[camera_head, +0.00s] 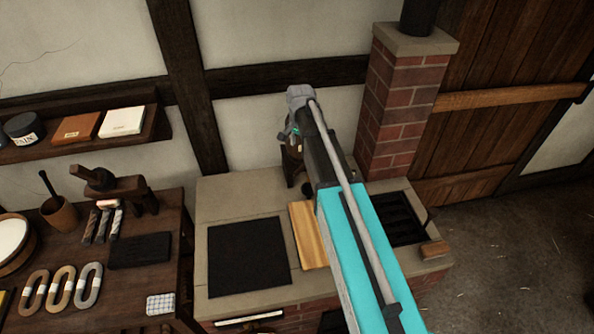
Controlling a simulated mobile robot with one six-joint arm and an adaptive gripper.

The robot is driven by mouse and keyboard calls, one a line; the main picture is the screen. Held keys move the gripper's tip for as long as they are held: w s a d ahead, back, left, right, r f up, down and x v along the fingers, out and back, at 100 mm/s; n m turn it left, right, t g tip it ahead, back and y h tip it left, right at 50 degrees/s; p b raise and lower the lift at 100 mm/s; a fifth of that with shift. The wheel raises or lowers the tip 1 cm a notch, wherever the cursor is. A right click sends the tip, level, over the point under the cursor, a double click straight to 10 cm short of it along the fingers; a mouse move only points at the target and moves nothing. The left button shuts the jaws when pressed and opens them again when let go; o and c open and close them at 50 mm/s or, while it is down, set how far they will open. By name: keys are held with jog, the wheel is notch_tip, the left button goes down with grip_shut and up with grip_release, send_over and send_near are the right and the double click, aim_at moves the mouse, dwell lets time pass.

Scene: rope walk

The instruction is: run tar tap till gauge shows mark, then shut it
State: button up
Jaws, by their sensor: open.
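My arm reaches from the bottom right up over the stone-topped brick bench (236,200). My gripper (290,136) is small and partly hidden by the arm at the back of the bench; it is open. A dark brown wooden thing (291,166) stands just below it in the picture, mostly covered by the arm. I cannot tell whether the gripper touches it. I cannot make out the tar tap, the gauge or its mark.
A brick chimney (397,100) rises right of the arm. A black plate (249,257), a wooden board (308,236) and a dark grate (399,219) lie on the bench. A cluttered worktable (125,285) stands left. Open floor (510,250) lies right.

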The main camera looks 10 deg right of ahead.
aim_at(300, 168)
jog(key=shift+f+b, duration=5.5)
jog(key=shift+f, duration=0.25)
grip_shut()
